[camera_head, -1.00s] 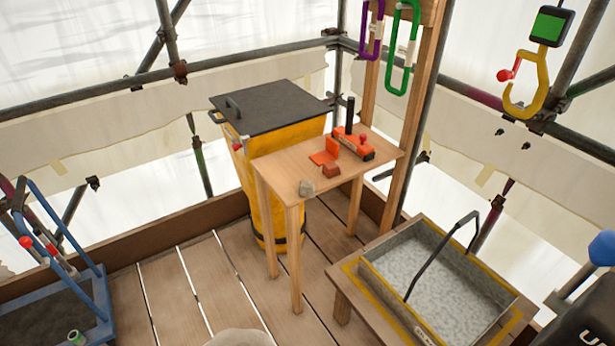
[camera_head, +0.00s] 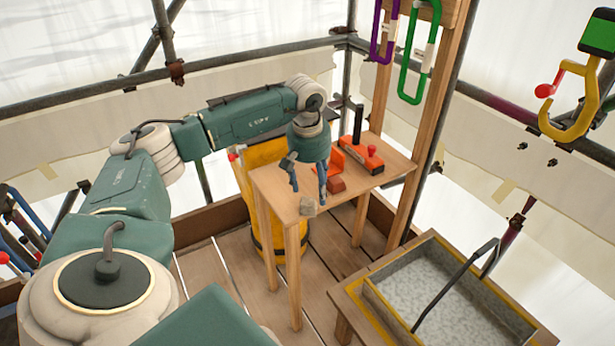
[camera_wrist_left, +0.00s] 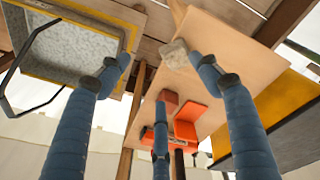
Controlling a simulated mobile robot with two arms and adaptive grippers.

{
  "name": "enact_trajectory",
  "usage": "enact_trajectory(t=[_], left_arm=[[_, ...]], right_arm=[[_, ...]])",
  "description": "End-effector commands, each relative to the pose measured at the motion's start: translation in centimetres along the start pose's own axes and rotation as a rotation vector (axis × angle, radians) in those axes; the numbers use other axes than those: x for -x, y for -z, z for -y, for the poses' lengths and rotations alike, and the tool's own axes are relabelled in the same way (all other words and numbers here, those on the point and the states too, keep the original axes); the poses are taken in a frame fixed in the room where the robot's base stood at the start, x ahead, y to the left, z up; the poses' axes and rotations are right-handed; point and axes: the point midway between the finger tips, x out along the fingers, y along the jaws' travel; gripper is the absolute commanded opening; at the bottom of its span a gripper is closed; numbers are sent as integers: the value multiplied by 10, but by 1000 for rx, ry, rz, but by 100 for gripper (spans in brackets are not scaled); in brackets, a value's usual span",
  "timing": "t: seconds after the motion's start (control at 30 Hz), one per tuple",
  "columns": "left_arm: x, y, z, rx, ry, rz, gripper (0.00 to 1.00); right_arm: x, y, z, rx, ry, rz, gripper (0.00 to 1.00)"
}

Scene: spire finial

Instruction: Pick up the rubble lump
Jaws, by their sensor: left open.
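The rubble lump (camera_head: 308,206) is a small grey, rough piece on the near corner of the small wooden table (camera_head: 283,202). It also shows in the left wrist view (camera_wrist_left: 175,54), near the table's edge. My left gripper (camera_head: 308,190) hangs fingers down over the table, just above and behind the lump in the head view. Its blue fingers are spread and hold nothing. In the left wrist view (camera_wrist_left: 158,72) one fingertip lies close beside the lump; I cannot tell whether it touches. My right gripper is in neither view.
A red block (camera_head: 337,184) and an orange tool with a black post (camera_head: 360,157) stand on the table close to the gripper. A yellow bin (camera_head: 262,232) stands behind the table. A grey-filled tray (camera_head: 400,282) with a black handle is at right.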

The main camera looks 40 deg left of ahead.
Motion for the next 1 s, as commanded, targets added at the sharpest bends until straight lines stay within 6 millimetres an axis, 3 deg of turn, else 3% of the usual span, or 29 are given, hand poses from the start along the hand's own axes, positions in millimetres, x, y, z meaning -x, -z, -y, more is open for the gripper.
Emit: enact_trajectory(t=[0.07, 0.17, 0.4, 0.67, 0.8, 1.0], left_arm=[[6, 7, 15, -44, 47, -28, 64], [-2, 9, 23, -63, 70, -34, 64], [-37, 11, 24, -61, 67, -34, 64], [-60, 14, 25, -59, 67, -34, 64], [-82, 16, 25, -59, 65, -33, 64], [-96, 17, 26, -60, 65, -36, 64]], right_arm=[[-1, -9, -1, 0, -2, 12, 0], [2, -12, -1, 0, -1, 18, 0], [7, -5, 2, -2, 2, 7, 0], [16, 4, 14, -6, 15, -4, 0], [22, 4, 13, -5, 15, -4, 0], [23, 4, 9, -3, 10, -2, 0]])
